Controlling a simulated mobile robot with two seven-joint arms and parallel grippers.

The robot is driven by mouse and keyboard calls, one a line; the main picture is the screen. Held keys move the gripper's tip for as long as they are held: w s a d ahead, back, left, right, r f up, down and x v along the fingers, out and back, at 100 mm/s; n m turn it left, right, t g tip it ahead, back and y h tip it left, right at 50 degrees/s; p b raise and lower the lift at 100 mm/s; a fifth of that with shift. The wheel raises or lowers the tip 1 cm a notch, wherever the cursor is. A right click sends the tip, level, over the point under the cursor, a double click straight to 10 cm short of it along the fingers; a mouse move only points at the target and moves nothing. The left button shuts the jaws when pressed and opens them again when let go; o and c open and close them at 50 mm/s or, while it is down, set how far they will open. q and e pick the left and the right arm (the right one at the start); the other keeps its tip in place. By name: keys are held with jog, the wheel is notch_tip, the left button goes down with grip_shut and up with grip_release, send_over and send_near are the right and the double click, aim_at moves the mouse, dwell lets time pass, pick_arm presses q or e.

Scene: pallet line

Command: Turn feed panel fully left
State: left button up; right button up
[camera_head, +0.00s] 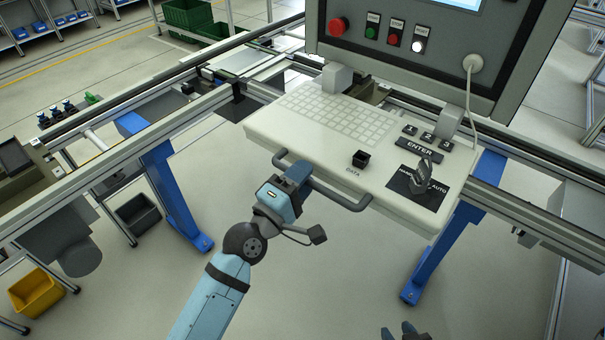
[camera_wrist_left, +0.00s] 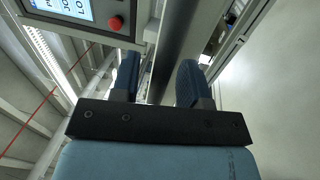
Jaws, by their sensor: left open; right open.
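The feed panel has a grey upright box (camera_head: 420,50) with a red button, and a pale keyboard shelf (camera_head: 290,125) below it. A dark bar handle (camera_head: 345,200) runs along the shelf's front edge. My left gripper (camera_head: 292,172) is open at the handle's left end, close to the bar; contact is unclear. In the left wrist view, my left fingers (camera_wrist_left: 158,82) stand apart, and the panel's red button (camera_wrist_left: 115,22) shows beyond them. My right gripper (camera_head: 400,332) is open at the bottom edge, mostly out of frame and away from the panel.
Conveyor rails (camera_head: 130,115) run past the panel on both sides, on blue legs (camera_head: 175,195). A mode switch (camera_head: 420,180) sticks up from the shelf's right side. A yellow bin (camera_head: 37,292) stands on the left. The floor in front is clear.

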pick_arm(q)
jog(key=shift+c, duration=0.2)
grip_shut()
